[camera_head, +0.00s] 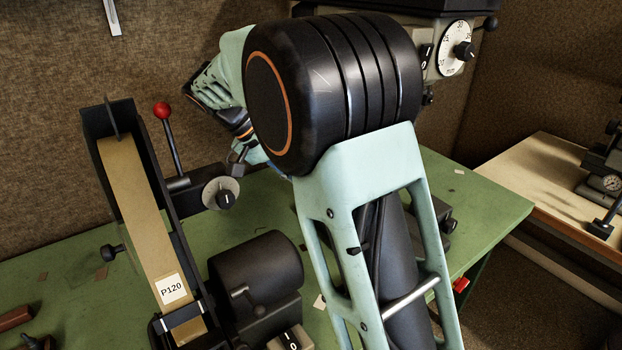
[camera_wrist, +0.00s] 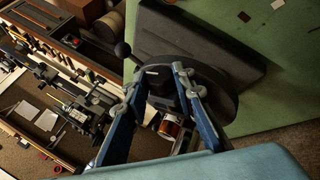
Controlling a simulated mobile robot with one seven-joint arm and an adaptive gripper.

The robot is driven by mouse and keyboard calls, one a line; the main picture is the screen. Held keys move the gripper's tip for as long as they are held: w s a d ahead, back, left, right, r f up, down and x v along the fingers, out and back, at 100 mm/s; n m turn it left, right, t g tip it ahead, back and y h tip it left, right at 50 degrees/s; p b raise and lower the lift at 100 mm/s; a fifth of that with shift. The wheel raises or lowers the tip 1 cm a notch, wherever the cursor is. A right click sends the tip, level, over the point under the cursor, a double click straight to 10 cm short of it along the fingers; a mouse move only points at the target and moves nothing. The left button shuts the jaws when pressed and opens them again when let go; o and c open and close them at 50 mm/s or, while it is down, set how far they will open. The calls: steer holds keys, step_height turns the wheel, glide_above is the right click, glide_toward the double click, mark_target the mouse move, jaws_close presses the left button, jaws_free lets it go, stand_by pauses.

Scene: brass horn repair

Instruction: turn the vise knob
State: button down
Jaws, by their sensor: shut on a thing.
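In the wrist view, my gripper (camera_wrist: 164,74) has its two blue-and-grey fingers on either side of a dark vise knob (camera_wrist: 160,84) with a short pale mark on its face. The gripper is shut on this knob. A broad dark disc lies behind it, above a black plate on the green surface. The fingers cover the knob's sides, and the rest of the vise cannot be made out clearly. In the head view, my arm hides the knob and most of the gripper.
A belt sander (camera_head: 150,215) with a red-ball lever (camera_head: 163,110) stands on the green bench (camera_head: 60,285), left of my arm. A machine head with a white dial (camera_head: 454,48) is at the upper right. A pale side bench (camera_head: 530,170) stands at right.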

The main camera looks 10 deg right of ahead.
steer(key=c, duration=1.6)
jaws_free()
steer(key=v, duration=1.2)
steer(key=shift+a, duration=0.1)
